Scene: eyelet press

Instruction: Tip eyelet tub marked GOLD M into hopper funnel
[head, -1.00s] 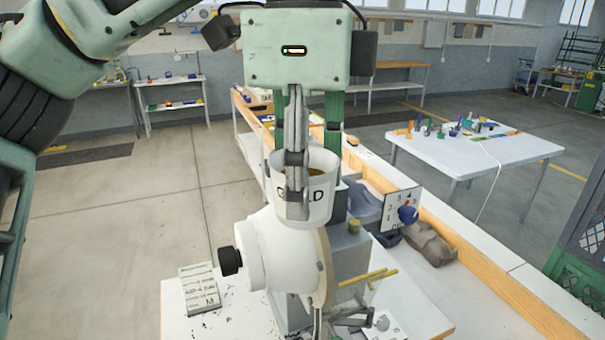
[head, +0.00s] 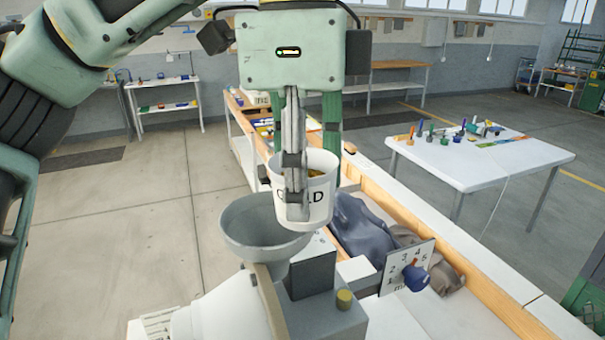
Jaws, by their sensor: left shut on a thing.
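The white eyelet tub (head: 319,198) has dark lettering, of which "LD" shows, and gold-coloured contents near its rim. My left gripper (head: 294,190) is shut on the tub's near wall and holds it upright, or nearly so. The grey hopper funnel (head: 248,232) opens upward on the press, just below and left of the tub. The tub overlaps the funnel's right rim in the head view; I cannot tell whether they touch. The press body (head: 325,310) is grey and white with a yellow knob. My right gripper is not in view.
A dial plate with numbers (head: 408,268) stands right of the press. Grey cloth-like bundles (head: 362,228) lie in the wood-edged bench behind it. A white table (head: 480,152) with small items stands farther right. The floor at left is clear.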

